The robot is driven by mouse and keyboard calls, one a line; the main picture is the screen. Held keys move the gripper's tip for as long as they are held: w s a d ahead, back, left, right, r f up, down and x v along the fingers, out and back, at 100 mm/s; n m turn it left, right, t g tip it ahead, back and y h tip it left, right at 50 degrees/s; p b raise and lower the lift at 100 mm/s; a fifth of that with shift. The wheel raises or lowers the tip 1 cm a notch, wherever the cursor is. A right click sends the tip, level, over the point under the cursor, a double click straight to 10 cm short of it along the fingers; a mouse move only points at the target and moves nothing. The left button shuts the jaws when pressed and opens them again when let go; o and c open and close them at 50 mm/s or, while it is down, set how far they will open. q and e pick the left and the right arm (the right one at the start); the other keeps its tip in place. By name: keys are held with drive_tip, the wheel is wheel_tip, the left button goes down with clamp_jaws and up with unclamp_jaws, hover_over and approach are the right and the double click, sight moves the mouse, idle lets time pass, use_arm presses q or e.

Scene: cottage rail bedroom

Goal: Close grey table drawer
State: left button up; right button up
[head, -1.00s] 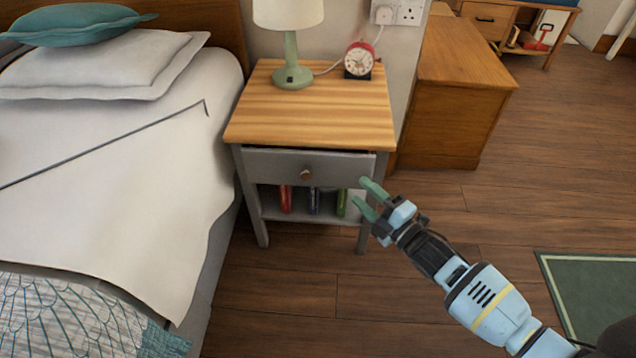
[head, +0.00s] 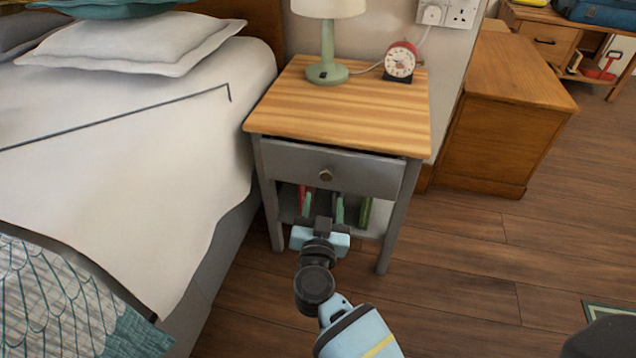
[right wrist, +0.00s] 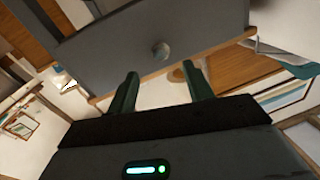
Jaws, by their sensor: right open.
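The grey bedside table with a striped wood top (head: 340,110) stands beside the bed. Its grey drawer (head: 370,176) sticks out a little, with a dark gap under the tabletop. The drawer's round knob (head: 326,175) is at the middle of its front. My right gripper (head: 323,202) is open and empty, in front of the table and just below the knob in the picture. In the right wrist view, the drawer front (right wrist: 105,52) and knob (right wrist: 161,50) lie beyond the two spread green fingers (right wrist: 160,82). I cannot tell whether they touch. My left gripper is not in view.
A green lamp (head: 327,55) and a red alarm clock (head: 399,62) stand on the tabletop. Books, one green (head: 365,212), stand on the open shelf below. The bed (head: 130,160) is close on the left.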

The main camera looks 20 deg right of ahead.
sight(326, 177)
drive_tip(key=b+x, duration=0.3)
drive_tip(key=x, duration=0.3)
drive_tip(key=shift+w+d+f, duration=0.1)
drive_tip(key=shift+w+d, duration=0.1)
drive_tip(key=shift+w, duration=0.15)
drive_tip(key=shift+w+d, duration=0.25)
drive_tip(key=shift+w, duration=0.25)
clamp_jaws()
